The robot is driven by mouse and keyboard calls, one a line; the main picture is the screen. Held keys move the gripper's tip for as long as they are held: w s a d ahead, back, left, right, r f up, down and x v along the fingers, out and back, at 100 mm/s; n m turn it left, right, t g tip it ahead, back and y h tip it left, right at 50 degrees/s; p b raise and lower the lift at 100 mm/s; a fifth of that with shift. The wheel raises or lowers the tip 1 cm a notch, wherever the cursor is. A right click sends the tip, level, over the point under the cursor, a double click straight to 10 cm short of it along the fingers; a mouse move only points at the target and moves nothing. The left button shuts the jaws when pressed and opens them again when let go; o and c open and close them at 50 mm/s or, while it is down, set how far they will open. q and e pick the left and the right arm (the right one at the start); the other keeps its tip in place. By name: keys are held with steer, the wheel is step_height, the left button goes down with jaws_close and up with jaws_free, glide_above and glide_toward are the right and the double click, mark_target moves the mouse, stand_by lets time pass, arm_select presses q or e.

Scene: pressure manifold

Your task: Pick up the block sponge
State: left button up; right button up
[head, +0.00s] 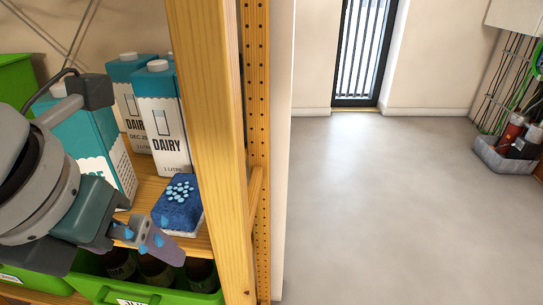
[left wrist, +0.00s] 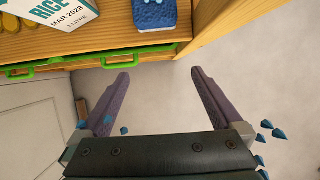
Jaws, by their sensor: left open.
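The block sponge (head: 177,206) is blue on top with light blue dots and a white underside. It lies on the wooden shelf near the front edge, beside an upright post. It also shows at the top of the left wrist view (left wrist: 154,14). My left gripper (head: 160,245) is just in front of and below the sponge in the head view. In the left wrist view its two purple fingers (left wrist: 158,78) are spread apart with nothing between them, short of the shelf edge. My right gripper is in neither view.
Dairy cartons (head: 163,120) stand behind the sponge, and a rice carton (left wrist: 55,14) stands left of it. A wooden post (head: 215,130) rises right of it. A green crate (head: 150,290) with dark contents is below. The floor (head: 390,200) to the right is open.

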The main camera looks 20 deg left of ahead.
mark_target(181, 193)
arm_select(q)
steer(key=w+a, duration=0.1)
steer(key=w, duration=0.2)
steer(key=w+b, duration=0.1)
steer(key=w, duration=0.3)
steer(key=w+a, duration=0.1)
steer(key=w, duration=0.2)
steer(key=shift+w+a+r, duration=0.1)
steer(key=shift+w+a, duration=0.15)
steer(key=shift+a, duration=0.05)
steer(key=b+x, duration=0.2)
steer(key=x, duration=0.3)
steer(key=shift+s, duration=0.1)
steer(key=shift+f, duration=0.3)
